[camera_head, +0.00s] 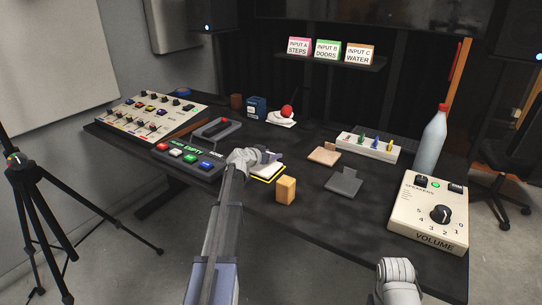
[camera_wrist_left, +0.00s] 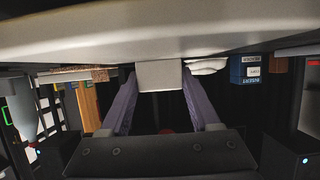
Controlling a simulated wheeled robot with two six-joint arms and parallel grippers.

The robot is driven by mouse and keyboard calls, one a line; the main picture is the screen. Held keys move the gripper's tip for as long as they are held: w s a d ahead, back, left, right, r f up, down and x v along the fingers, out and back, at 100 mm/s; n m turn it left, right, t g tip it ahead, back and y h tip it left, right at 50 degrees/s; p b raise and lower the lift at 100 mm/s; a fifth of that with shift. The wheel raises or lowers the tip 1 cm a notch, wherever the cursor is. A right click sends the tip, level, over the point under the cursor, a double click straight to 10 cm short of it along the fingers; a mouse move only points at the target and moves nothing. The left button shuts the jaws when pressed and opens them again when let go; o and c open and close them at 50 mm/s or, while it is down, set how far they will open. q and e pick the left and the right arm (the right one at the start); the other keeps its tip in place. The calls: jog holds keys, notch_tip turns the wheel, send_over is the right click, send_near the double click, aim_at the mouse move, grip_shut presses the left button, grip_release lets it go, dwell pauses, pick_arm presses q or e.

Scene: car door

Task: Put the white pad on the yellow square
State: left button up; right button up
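The white pad (camera_head: 266,168) lies over the yellow square (camera_head: 270,179) near the table's front middle. A yellow edge shows along the pad's near side. Whether the pad rests flat cannot be told. My left gripper (camera_head: 268,156) is at the pad, partly hiding it. In the left wrist view, the fingers (camera_wrist_left: 160,88) close on both sides of the pad's upright white tab (camera_wrist_left: 160,75), and the broad white plate fills the top of that picture. My right gripper is out of view; only a piece of my right arm shows at the lower right.
A wooden block (camera_head: 286,190) stands close on the right. A brown pad (camera_head: 323,156) and a grey pad (camera_head: 343,183) lie further right. A button panel (camera_head: 188,161) is left of my gripper. A volume box (camera_head: 430,213) and a bottle (camera_head: 431,143) stand at the right.

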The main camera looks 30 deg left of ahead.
pick_arm(q)
jog(key=o, duration=0.4)
jog(key=shift+r+p, duration=0.3)
jog(key=shift+p, duration=0.05)
jog(key=p+v, duration=0.4)
jog(key=v, duration=0.7)
jog(key=shift+s, duration=0.45)
